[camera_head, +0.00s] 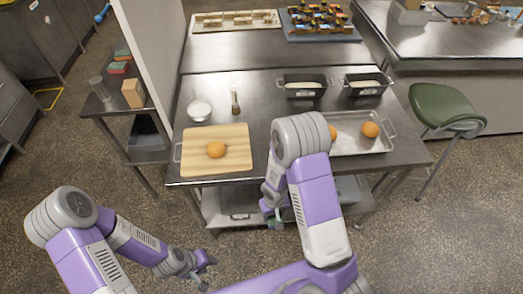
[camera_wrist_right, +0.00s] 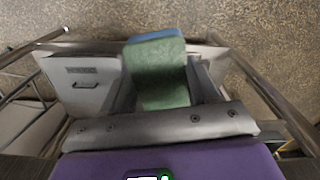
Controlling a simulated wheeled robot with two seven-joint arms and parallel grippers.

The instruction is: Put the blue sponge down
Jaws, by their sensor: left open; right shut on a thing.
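My right gripper (camera_head: 272,208) hangs low in front of the steel table. It is shut on the blue sponge, of which a small teal bit (camera_head: 276,223) shows between the fingers in the head view. In the right wrist view the sponge (camera_wrist_right: 157,70) stands between the fingers, with a large green face toward the camera and a blue layer at its far edge. My left gripper (camera_head: 203,268) is open and empty, low over the floor at the bottom of the head view.
The steel table (camera_head: 262,105) holds a cutting board (camera_head: 235,140) with an orange fruit, a metal tray (camera_head: 350,146), two dark loaf tins, a white bowl (camera_head: 199,110) and a brush. A side shelf at left carries red and green sponges (camera_head: 119,67). A green stool (camera_head: 444,105) stands right.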

